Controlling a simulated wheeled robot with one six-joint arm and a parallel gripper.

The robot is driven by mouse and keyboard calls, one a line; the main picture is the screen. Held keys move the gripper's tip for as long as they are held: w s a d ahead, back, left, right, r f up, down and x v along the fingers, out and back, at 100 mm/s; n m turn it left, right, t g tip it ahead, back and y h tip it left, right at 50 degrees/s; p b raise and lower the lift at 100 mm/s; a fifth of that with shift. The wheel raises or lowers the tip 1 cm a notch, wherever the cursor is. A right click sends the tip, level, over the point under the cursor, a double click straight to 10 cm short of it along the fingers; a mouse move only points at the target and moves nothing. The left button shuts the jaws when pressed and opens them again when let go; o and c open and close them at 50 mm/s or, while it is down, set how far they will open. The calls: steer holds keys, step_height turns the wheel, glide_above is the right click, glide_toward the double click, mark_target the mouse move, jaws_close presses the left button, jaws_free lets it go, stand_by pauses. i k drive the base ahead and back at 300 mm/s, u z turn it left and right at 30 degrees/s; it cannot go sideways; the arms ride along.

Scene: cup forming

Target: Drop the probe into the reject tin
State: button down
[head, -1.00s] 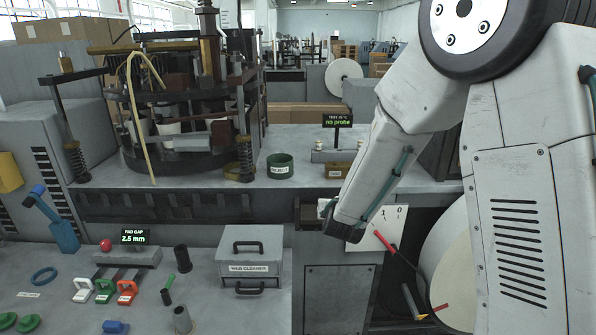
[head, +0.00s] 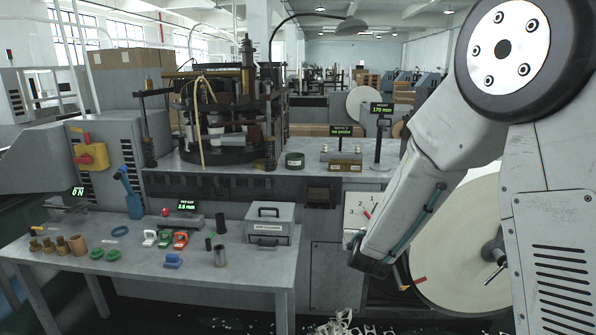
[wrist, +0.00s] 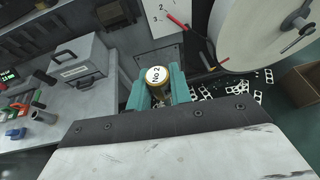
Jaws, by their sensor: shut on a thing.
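In the wrist view my gripper (wrist: 158,90) is shut on a brass-coloured cylinder (wrist: 158,90) with a white end marked "No 2", which I take for the probe. It sits between two teal fingers, above the floor in front of the machine. In the head view my forearm hides the fingers and the probe. The reject tin is likely the dark green round tin (head: 295,160) with a white label on the machine shelf, left of the display stands; its label is too small to read surely. My gripper is apart from it, lower and to the right.
The long shelf (head: 220,180) carries a dark round machine (head: 225,125), a brass block (head: 345,162) and a "170 mm" display (head: 381,108). A grey web cleaner box (head: 268,222) stands on the bench below. A large paper reel (head: 455,250) is at right.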

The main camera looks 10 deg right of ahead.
mark_target(300, 166)
steer(key=u, duration=0.6)
steer(key=i, duration=0.35)
steer(key=u, duration=0.7)
steer(key=i, duration=1.05)
steer(key=z, duration=0.6)
